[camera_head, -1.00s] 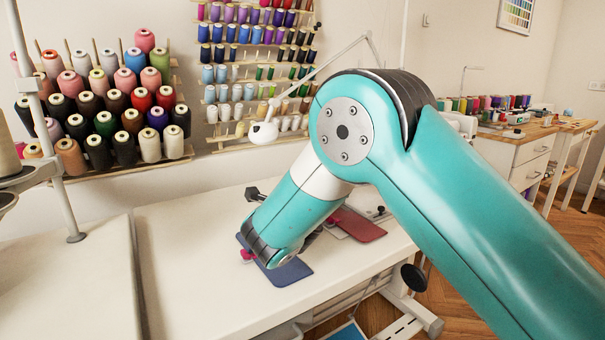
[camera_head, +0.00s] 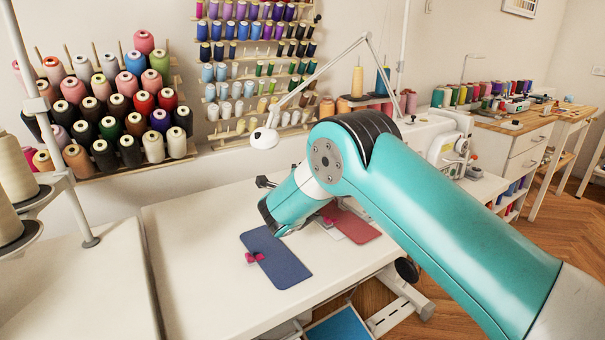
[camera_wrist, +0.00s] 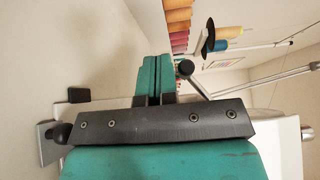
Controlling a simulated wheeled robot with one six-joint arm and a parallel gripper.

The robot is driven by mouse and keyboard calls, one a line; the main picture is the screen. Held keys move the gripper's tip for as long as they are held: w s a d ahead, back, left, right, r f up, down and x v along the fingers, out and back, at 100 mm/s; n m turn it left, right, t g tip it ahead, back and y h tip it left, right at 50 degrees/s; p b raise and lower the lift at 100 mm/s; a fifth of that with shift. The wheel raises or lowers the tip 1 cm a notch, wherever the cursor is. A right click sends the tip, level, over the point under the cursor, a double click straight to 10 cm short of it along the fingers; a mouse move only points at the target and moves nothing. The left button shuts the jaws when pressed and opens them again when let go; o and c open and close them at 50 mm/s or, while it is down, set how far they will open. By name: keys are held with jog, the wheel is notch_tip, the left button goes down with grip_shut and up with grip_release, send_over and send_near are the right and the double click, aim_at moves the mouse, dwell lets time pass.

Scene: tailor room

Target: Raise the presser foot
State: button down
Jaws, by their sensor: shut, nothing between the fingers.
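A white sewing machine (camera_head: 442,143) stands at the back right of the white table, partly hidden behind my arm in the head view. I cannot make out its presser foot. In the wrist view, my gripper (camera_wrist: 157,65) shows two teal fingers close together, shut and empty. A dark round knob (camera_wrist: 185,68) on a rod shows just right of the fingertips; I cannot tell whether they touch. In the head view my wrist is over the table, and the fingers are hidden behind it.
A white lamp (camera_head: 264,138) stands behind. Thread racks (camera_head: 120,110) line the wall. The table's left part is clear.

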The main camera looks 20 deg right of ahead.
jog(key=shift+w+a+r, duration=0.1)
jog(key=shift+w+r, duration=0.1)
jog(key=shift+r, duration=0.9)
jog(key=shift+w+r, duration=0.15)
jog(key=shift+r, duration=0.9)
jog(key=shift+w+a+r, duration=0.1)
jog(key=shift+w+r, duration=0.1)
jog(key=shift+r, duration=0.9)
jog(key=s+d+f+b, duration=0.2)
jog(key=s+b, duration=0.4)
jog(key=b, duration=0.3)
jog(key=shift+s+f, duration=0.35)
jog(key=shift+f, duration=0.2)
jog(key=shift+d, duration=0.1)
